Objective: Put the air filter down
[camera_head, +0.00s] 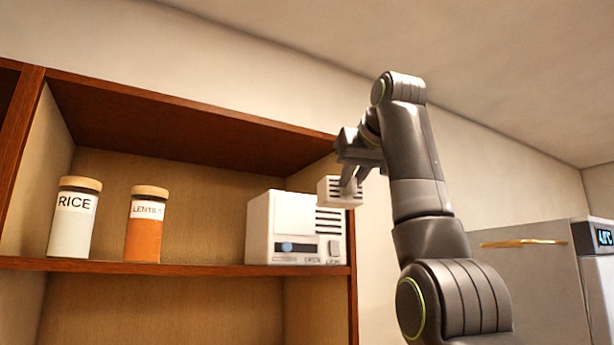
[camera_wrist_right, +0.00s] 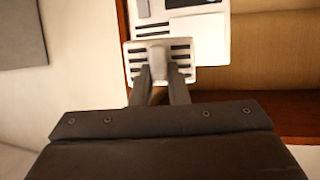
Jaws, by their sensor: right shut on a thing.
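The air filter (camera_head: 335,192) is a small white block with dark slots. My right gripper (camera_head: 353,187) is shut on it and holds it up in front of the right end of the shelf. In the right wrist view the filter (camera_wrist_right: 185,57) sits at the tips of the two fingers (camera_wrist_right: 160,75), which grip a raised part in its middle. A white box-shaped appliance (camera_head: 290,222) with dark slots stands on the shelf just behind and to the left of the filter. I cannot tell whether they touch. My left gripper is in neither view.
A wooden shelf (camera_head: 200,267) holds a rice jar (camera_head: 73,225) and a lentils jar (camera_head: 145,228) at the left. The shelf between the jars and the appliance is clear. A grey appliance (camera_head: 540,285) with a lit display stands at the right.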

